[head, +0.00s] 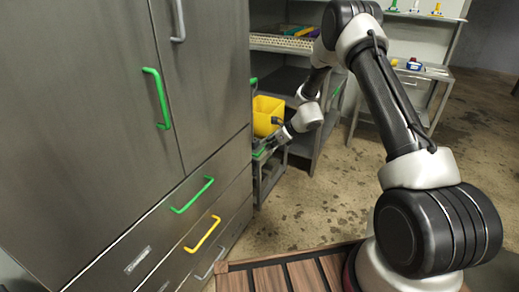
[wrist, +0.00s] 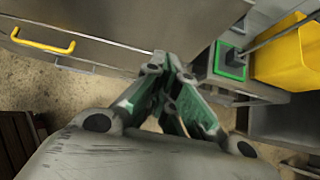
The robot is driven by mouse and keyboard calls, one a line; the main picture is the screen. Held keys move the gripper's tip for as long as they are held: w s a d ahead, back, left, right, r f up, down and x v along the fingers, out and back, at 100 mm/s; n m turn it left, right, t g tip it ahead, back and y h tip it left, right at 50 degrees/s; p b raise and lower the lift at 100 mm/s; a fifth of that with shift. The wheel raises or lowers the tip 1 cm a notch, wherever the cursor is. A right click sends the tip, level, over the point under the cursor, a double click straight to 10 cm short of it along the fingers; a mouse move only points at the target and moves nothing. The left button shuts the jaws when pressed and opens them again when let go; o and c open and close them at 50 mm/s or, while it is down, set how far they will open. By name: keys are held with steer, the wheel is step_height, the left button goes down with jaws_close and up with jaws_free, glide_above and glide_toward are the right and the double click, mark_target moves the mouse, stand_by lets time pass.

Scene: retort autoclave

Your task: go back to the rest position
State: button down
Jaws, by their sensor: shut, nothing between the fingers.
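My gripper (wrist: 165,72) is shut and empty in the wrist view, its two fingers meeting at the tips. In the head view my gripper (head: 262,152) is small and partly hidden, at the end of my outstretched arm, close to the right edge of the steel cabinet. A yellow bin (head: 267,115) stands just beyond it; the yellow bin also shows at the right of the wrist view (wrist: 290,52). I cannot tell whether the fingertips touch anything.
The steel cabinet (head: 85,110) on the left has green handles (head: 157,98) and a yellow drawer handle (head: 203,234) sticking out. A shelf rack (head: 288,82) stands behind the arm, and a side table (head: 425,72) is at the back right. The stained floor (head: 335,195) between is clear.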

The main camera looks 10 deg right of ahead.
steer(key=s+d+r+n+g, duration=0.15)
steer(key=s+n+g, duration=0.25)
steer(key=s+n, duration=0.7)
steer(key=s+d+r+n+t+h, duration=0.1)
steer(key=s+d+r+n, duration=0.4)
steer(key=s+r, duration=0.6)
steer(key=s+d+r+n+t+h, duration=0.1)
steer(key=s+d+r+n+h, duration=0.2)
steer(key=s+r, duration=0.8)
steer(key=s+d+r+n+h, duration=0.3)
steer(key=s+d+r+n, duration=0.3)
steer(key=s+r, duration=0.5)
steer(key=shift+s+d+r+n+t, duration=0.3)
steer(key=shift+s+d+r+t, duration=0.1)
steer(key=shift+s+d, duration=0.55)
steer(key=shift+s+a, duration=0.15)
steer(key=shift+s, duration=0.05)
